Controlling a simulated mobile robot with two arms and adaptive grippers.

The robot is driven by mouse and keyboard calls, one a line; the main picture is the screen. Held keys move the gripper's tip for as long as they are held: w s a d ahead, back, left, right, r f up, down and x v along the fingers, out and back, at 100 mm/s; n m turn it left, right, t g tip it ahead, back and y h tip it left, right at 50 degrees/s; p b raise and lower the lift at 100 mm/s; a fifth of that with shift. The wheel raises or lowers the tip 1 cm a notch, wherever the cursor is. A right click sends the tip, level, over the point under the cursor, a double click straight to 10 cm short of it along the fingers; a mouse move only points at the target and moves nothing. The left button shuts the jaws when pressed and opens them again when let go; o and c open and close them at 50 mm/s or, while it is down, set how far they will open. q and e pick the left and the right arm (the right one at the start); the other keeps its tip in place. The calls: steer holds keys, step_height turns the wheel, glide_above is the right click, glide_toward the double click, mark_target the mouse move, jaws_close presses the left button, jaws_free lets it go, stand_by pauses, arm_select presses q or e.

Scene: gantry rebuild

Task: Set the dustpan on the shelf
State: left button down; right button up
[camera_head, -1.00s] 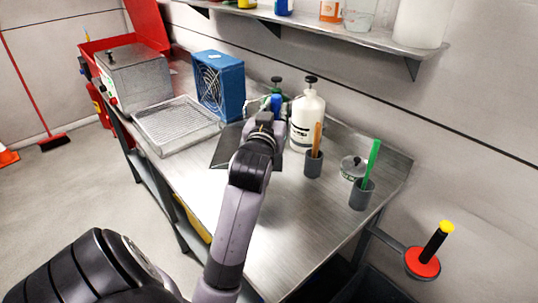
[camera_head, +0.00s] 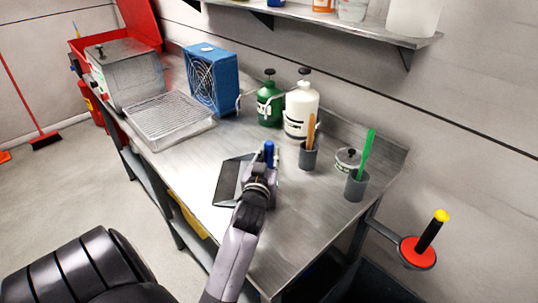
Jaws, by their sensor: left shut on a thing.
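The dustpan (camera_head: 229,183) is a dark grey, flat pan over the near middle of the steel workbench. A blue upright piece (camera_head: 269,153), seemingly its handle, shows just beyond my left gripper (camera_head: 265,172). My left gripper is shut on the dustpan, and its wrist hides part of the pan. I cannot tell whether the pan touches the bench or hangs just above it. The wall shelf (camera_head: 375,30) runs along the top, above and behind the bench, with its left part cut by the frame. My right gripper is not in view.
On the workbench (camera_head: 300,215) stand a green bottle (camera_head: 269,106), a white bottle (camera_head: 299,112), grey cups (camera_head: 355,187), a small round tin, a blue fan (camera_head: 211,80) and a wire tray (camera_head: 165,122). The shelf holds a white container (camera_head: 413,15) and smaller jars.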

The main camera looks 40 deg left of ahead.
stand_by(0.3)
arm_select(q)
steer(key=c, duration=1.8)
jaws_free()
steer(key=shift+f, duration=0.15)
steer(key=shift+c, duration=0.2)
steer(key=o, duration=0.4)
